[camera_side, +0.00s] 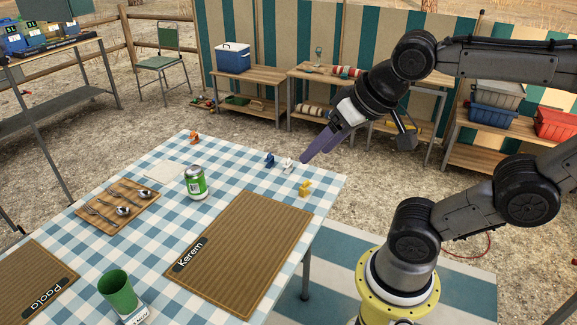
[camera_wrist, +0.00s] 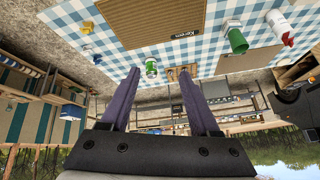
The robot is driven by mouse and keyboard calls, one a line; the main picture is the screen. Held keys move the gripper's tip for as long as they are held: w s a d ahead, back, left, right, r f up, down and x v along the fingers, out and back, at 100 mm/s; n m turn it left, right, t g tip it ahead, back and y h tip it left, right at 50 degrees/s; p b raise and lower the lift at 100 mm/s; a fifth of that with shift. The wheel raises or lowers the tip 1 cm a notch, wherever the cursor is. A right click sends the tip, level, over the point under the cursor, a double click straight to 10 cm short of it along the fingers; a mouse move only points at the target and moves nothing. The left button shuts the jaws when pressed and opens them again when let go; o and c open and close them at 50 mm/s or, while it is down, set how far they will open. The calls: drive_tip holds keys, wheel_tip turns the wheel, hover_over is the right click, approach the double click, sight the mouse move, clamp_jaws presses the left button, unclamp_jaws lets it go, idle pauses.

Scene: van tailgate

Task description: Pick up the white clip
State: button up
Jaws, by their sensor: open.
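The white clip (camera_side: 288,164) stands on the checked cloth near the table's far right edge in the side view, between a blue clip (camera_side: 269,159) and a yellow clip (camera_side: 305,188). My gripper (camera_side: 311,157) has purple fingers, apart and empty. Its tips appear close to the right of the white clip in the side view, apparently above the table; the exact gap is unclear. In the wrist view, the gripper (camera_wrist: 158,72) points across the table, and the small white clip (camera_wrist: 86,50) lies left of the fingers. An orange clip (camera_side: 194,138) sits at the far left corner.
A green can (camera_side: 195,183), a cutlery board (camera_side: 118,206), a green cup (camera_side: 118,292) and a brown placemat (camera_side: 226,255) marked Kerem occupy the table (camera_side: 335,185). Benches with a blue cooler (camera_side: 233,58) stand behind. Cloth around the clips is mostly clear.

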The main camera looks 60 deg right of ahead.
drive_tip(key=w+d+r+m+g+h, duration=0.15)
drive_tip(key=w+d+m, duration=0.35)
drive_tip(key=w, duration=0.5)
drive_tip(key=w+d+r+m+h, duration=0.2)
drive_tip(key=w+d+r+m, duration=0.15)
drive_tip(key=w+d, duration=0.45)
drive_tip(key=w+d+f+m+g, duration=0.2)
drive_tip(key=w+d+f+m, duration=0.2)
drive_tip(key=w+d+f, duration=0.6)
drive_tip(key=m+g, duration=0.2)
drive_tip(key=g, duration=0.1)
approach(288, 159)
drive_tip(key=x, duration=0.4)
drive_tip(key=shift+w+f, duration=0.15)
drive_tip(key=shift+w, duration=0.25)
drive_tip(key=shift+s+x, duration=0.2)
drive_tip(key=shift+x, duration=1.35)
drive_tip(key=shift+s+x, duration=0.2)
drive_tip(key=shift+x, duration=1.35)
drive_tip(key=shift+d, duration=0.15)
clamp_jaws()
